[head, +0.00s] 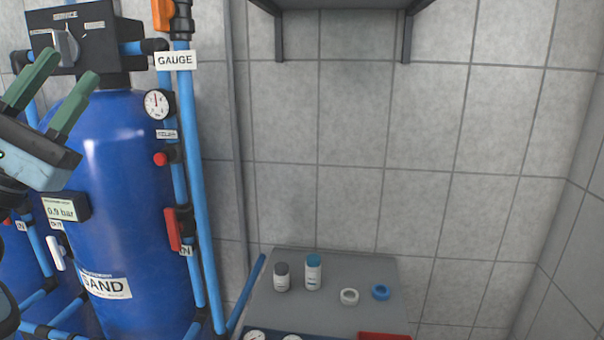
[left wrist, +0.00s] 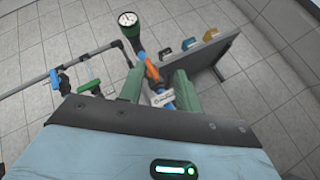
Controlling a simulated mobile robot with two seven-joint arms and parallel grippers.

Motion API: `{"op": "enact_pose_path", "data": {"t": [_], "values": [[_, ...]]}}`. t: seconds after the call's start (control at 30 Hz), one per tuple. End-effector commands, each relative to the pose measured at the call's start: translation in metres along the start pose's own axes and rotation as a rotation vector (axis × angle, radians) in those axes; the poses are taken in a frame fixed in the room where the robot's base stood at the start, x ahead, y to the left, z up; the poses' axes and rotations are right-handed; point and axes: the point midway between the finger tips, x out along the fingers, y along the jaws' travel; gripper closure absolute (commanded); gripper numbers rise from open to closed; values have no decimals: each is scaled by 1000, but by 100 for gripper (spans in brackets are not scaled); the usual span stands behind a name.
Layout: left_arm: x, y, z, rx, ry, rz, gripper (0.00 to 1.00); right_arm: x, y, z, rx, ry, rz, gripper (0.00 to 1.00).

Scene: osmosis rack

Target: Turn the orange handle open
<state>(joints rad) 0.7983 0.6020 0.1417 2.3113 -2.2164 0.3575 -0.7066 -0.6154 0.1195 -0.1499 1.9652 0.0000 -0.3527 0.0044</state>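An orange handle (head: 162,15) sits on a blue pipe at the top of the head view, upright and cut off by the picture's upper edge. My left gripper (head: 68,70) is to the left of it and lower in the picture, in front of the blue tank. Its two green fingers are apart and nothing is between them. In the left wrist view an orange handle (left wrist: 152,74) on a pipe shows beyond the gap between the open fingers; I cannot tell whether it is the same handle. My right gripper is not in view.
The blue SAND tank (head: 120,190) carries a black valve head with a grey knob (head: 66,48). A gauge (head: 158,104) and a red handle (head: 173,229) are on the pipes. A grey bench (head: 330,318) holds two bottles and two rings. The tiled wall at right is clear.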

Motion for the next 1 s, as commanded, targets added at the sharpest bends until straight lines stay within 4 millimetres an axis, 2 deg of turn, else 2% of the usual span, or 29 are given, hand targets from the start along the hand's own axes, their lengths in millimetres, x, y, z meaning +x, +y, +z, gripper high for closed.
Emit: {"op": "enact_pose_path", "data": {"t": [0.03,0.17,0.27,0.47,0.6,0.73,0.87,1.0], "values": [[-6,-13,-14,-87,19,-22,66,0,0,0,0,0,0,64],[-25,-44,-44,-349,65,-62,66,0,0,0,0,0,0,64],[-48,-72,-73,-605,125,-72,66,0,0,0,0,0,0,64],[-119,-132,-137,-1207,309,23,66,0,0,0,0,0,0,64],[-186,-173,-178,-1605,466,202,66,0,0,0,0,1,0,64],[-257,-209,-207,-1913,613,439,66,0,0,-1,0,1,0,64],[-333,-244,-224,-2147,750,729,66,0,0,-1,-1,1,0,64],[-418,-278,-226,-2314,880,1087,66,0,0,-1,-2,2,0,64]]}}
